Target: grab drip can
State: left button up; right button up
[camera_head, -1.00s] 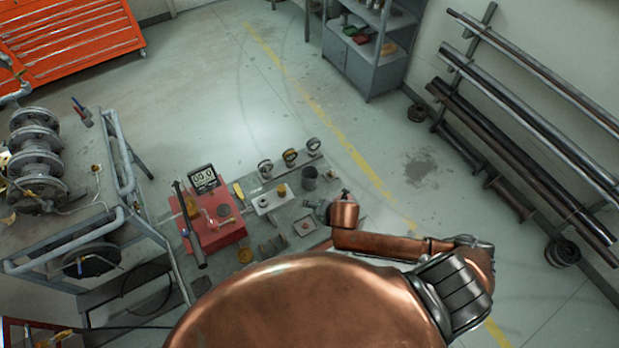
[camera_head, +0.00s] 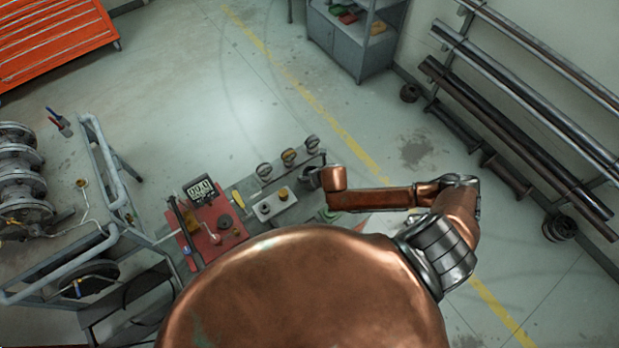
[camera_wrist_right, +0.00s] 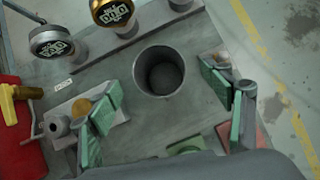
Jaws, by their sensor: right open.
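The drip can, an open dark grey cylinder (camera_wrist_right: 160,72), stands upright on the grey bench top in the right wrist view. In the head view it is mostly hidden beside my copper right wrist; a bit of its grey side (camera_head: 309,179) shows. My right gripper (camera_wrist_right: 162,84) is open, with one green-padded finger on each side of the can in the picture. The fingers look apart from the can, and nothing is held. I cannot tell their height against its rim. My left gripper is in neither view.
Round gauges (camera_head: 289,157) line the bench's far edge, close to the can. A pipe frame with valves (camera_head: 22,180) is further left. Floor beyond the bench is clear.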

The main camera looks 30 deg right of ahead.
aim_at(308, 186)
jog(key=x, duration=0.5)
jog(key=shift+a+f+p, duration=0.1)
jog(key=shift+f+p, duration=0.05)
jog(key=shift+p, duration=0.15)
jog(key=c, duration=1.6)
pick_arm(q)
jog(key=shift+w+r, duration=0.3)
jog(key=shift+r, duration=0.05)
pick_arm(e)
jog(key=shift+c, duration=0.3)
